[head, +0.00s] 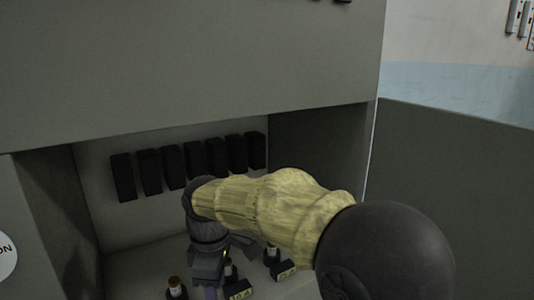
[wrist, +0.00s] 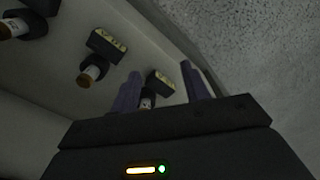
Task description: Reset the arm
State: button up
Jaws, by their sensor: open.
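My gripper (wrist: 163,88) is open, with its two purple fingers apart in the wrist view. In the head view my gripper (head: 210,290) hangs down inside a grey recess, low in the picture, its tips partly cut off by the frame edge. My arm in a yellowish sleeve reaches in from the right. A small fuse-like cylinder in a dark holder (wrist: 147,103) shows between the fingers, beyond them. I cannot tell how far it is from the tips. Nothing is visibly held.
More holders with cylinders stand on the recess floor, at the left (head: 176,288) and right (head: 271,251), beside dark labelled blocks (head: 285,271). Several black blocks (head: 171,169) line the back wall. A grey panel (head: 190,70) overhangs above; a side wall (head: 320,150) and open door panel (head: 450,170) stand right.

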jog(key=s+d+f+m+t, duration=0.1)
jog(key=s+d+f+m, duration=0.25)
jog(key=d+m, duration=0.4)
jog(key=s+d+f+m+t, duration=0.15)
jog(key=d+f+m, duration=0.3)
jog(key=d, duration=0.55)
jog(key=s+d+f+m, duration=0.3)
jog(key=d+f+m, duration=0.15)
jog(key=d, duration=0.35)
jog(key=w+p+v, duration=0.2)
jog(key=p+v, duration=1)
jog(key=p, duration=0.1)
jog(key=w+r+p+v, duration=0.1)
jog(key=w+p+v, duration=0.2)
jog(key=p+v, duration=0.9)
jog(key=w+p+v, duration=0.3)
jog(key=p+v, duration=1)
jog(key=shift+w+r+m+p, duration=0.35)
jog(key=shift+w+r, duration=0.05)
jog(key=shift+r, duration=0.1)
jog(key=shift+c, duration=1.1)
jog(key=shift+f, duration=0.1)
